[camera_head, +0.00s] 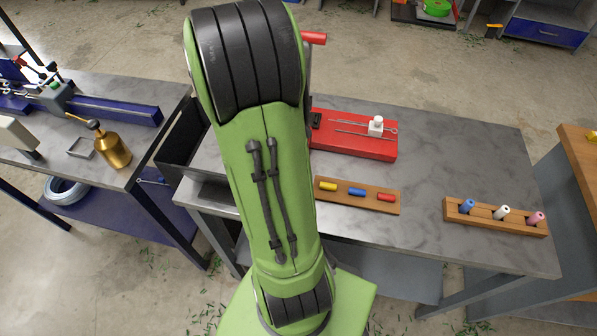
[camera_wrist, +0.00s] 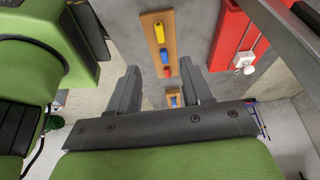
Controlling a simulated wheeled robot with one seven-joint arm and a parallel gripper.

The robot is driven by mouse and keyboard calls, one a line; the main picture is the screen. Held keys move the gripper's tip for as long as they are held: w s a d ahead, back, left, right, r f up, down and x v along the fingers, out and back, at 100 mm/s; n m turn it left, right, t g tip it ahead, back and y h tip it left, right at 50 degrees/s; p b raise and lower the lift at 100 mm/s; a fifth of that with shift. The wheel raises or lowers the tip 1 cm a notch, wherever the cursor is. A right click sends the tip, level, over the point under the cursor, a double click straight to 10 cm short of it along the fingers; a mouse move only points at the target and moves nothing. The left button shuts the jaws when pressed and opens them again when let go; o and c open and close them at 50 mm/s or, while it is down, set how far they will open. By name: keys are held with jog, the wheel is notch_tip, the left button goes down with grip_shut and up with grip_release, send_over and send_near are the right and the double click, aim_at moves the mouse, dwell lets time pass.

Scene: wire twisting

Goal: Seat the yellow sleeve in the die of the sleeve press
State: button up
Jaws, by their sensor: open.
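The yellow sleeve (camera_head: 328,186) lies at the left end of a wooden holder (camera_head: 393,208), beside a blue and a red sleeve. It also shows in the wrist view (camera_wrist: 160,33), at the far end of the holder's row. A red base (camera_head: 365,147) with rods and a white block (camera_head: 376,125) stands behind the holder. A red handle (camera_head: 315,38) shows beside my arm; it may belong to the sleeve press, but I cannot see a die. My gripper (camera_wrist: 160,67) is open and empty, with the holder in view beyond its fingers. My arm hides it in the head view.
A wooden rack (camera_head: 490,224) with blue, white and pink upright pieces stands at the table's front right. The grey table (camera_head: 470,160) is bare between rack and red base. A left bench (camera_head: 100,95) holds a brass oil can (camera_head: 112,150) and a blue tool.

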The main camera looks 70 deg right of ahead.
aim_at(327, 184)
jog(key=b+x, duration=0.1)
jog(key=x, duration=0.7)
jog(key=b+x, duration=0.2)
jog(key=x, duration=0.6)
jog(key=shift+s+r, duration=0.15)
jog(key=shift+s, duration=0.05)
jog(key=shift+c, duration=0.3)
grip_shut()
